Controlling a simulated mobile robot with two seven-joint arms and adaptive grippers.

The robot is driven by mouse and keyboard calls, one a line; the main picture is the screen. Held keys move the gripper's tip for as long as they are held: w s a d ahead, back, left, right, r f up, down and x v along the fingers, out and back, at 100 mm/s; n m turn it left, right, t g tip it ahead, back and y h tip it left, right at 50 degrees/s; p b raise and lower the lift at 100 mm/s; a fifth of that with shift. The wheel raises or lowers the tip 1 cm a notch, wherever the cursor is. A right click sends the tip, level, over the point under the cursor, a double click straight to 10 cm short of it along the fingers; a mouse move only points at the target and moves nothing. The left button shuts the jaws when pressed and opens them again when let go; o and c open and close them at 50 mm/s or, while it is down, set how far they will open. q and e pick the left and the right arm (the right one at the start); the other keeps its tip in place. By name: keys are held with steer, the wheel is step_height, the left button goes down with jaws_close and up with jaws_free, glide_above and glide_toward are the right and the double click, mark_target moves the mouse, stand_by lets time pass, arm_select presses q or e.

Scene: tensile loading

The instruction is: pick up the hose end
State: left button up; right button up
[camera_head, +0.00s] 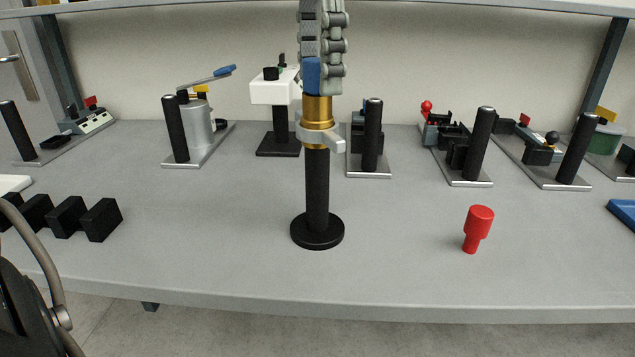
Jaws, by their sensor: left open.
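The hose end appears to be the gold fitting (317,112) with a pale grey lever, in the centre of the head view. Blue and grey chain-like hose segments (325,45) rise from it out of the top of the frame. It sits at the top of a black post (317,190) with a round base on the bench. Dark parts of my left gripper (35,310) show at the lower left corner, well apart from the hose end; its fingertips are not clearly seen. My right gripper is not in view.
A red plug-like piece (478,228) stands on the grey bench (400,265) right of the post. Several black blocks (100,220) lie at left. Behind stand fixtures on metal plates with black posts (480,140), and a white-headed stand (277,92). The front middle is clear.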

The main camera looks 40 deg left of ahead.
mark_target(317, 96)
arm_select(q)
step_height(317, 96, down, 4)
steer(key=shift+a+f, duration=0.1)
jaws_close()
stand_by(0.5)
